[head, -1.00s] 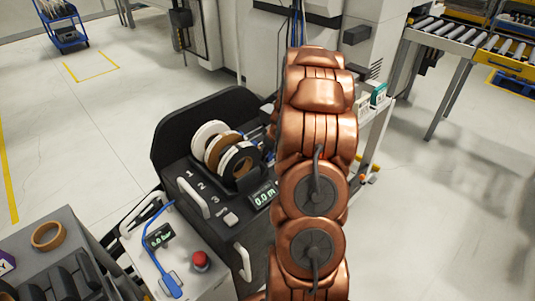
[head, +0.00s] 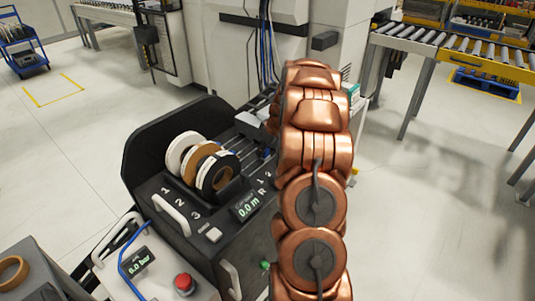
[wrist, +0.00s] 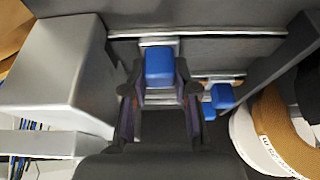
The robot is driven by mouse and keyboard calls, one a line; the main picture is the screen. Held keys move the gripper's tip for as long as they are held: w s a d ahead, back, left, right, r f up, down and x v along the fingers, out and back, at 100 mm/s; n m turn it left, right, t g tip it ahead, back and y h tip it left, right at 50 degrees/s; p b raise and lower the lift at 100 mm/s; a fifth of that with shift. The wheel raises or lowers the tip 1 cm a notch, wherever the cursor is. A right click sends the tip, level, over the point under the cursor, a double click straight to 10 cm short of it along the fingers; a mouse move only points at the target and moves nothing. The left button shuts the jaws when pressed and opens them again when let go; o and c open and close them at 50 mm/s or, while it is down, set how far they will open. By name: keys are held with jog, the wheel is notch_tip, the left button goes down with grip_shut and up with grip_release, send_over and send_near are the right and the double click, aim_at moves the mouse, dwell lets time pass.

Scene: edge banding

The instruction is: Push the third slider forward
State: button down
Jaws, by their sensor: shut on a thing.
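In the wrist view my gripper (wrist: 160,80) is shut on a blue slider knob (wrist: 159,66), with one dark finger on each side of it. A second blue knob (wrist: 221,96) stands apart to the right. I cannot tell the number of the held slider. In the head view the black feeder unit (head: 140,172) carries white, brown and black-edged reels, with the figures 1, 2 and 3 in front. Thin slider rails (head: 249,153) run behind the reels. My copper arm hides the gripper and the held knob there.
In the wrist view a grey box-shaped block (wrist: 60,72) is close on the left. A white reel (wrist: 246,140) and a brown reel (wrist: 285,135) are at the right. In the head view a red button (head: 184,283) is at the front, and open floor is on the right.

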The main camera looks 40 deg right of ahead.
jog(key=shift+w+d+r, duration=0.1)
jog(key=shift+d, duration=0.1)
jog(key=c, duration=1.2)
grip_release()
jog(key=shift+d, duration=0.1)
jog(key=shift+o, duration=0.2)
jog(key=v, duration=1.2)
